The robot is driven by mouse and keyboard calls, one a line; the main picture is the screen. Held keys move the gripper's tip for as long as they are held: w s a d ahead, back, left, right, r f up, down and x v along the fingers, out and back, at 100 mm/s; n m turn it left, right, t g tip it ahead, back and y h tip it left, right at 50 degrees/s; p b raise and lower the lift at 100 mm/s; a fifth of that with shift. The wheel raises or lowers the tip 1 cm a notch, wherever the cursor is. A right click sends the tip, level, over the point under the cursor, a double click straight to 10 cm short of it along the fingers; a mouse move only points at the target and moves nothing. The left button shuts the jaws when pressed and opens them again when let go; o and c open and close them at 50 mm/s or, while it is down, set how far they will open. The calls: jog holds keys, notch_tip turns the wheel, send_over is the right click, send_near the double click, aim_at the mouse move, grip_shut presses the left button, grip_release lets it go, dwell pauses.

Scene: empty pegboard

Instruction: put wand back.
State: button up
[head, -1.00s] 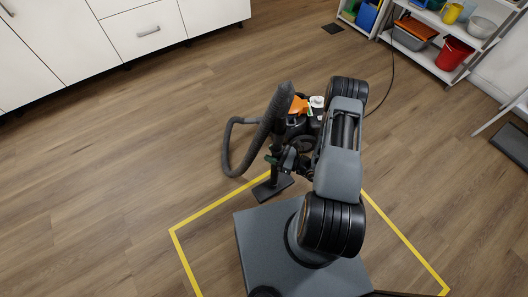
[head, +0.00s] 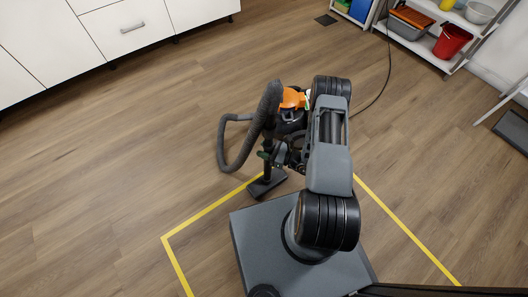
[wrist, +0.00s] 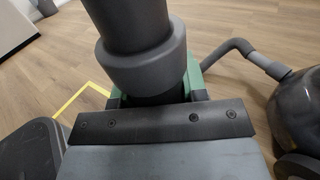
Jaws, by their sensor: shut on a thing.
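The vacuum wand (head: 268,148) is a dark tube standing nearly upright, with a flat floor head (head: 267,184) at its lower end. A thick grey hose (head: 221,140) loops from it to the left. My gripper (head: 273,158) is shut on the wand. In the wrist view the wand's grey collar (wrist: 142,68) rises between green jaw parts of my gripper (wrist: 155,97). The vacuum body (head: 292,98), black with an orange top, stands just behind the wand, partly hidden by my arm. Its dark rounded side shows in the wrist view (wrist: 300,110). Any wand holder is hidden.
Yellow tape (head: 205,212) marks the floor around my base. White cabinets (head: 130,30) stand at the back left. A shelf with a red bucket (head: 452,40) is at the back right. A black cable (head: 384,75) runs across the floor. The wooden floor at left is clear.

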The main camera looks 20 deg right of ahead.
jog(key=shift+f, duration=0.45)
jog(key=o, duration=0.9)
jog(key=p+v, duration=0.2)
jog(key=v, duration=1)
jog(key=shift+r, duration=0.1)
jog(key=shift+a, duration=0.1)
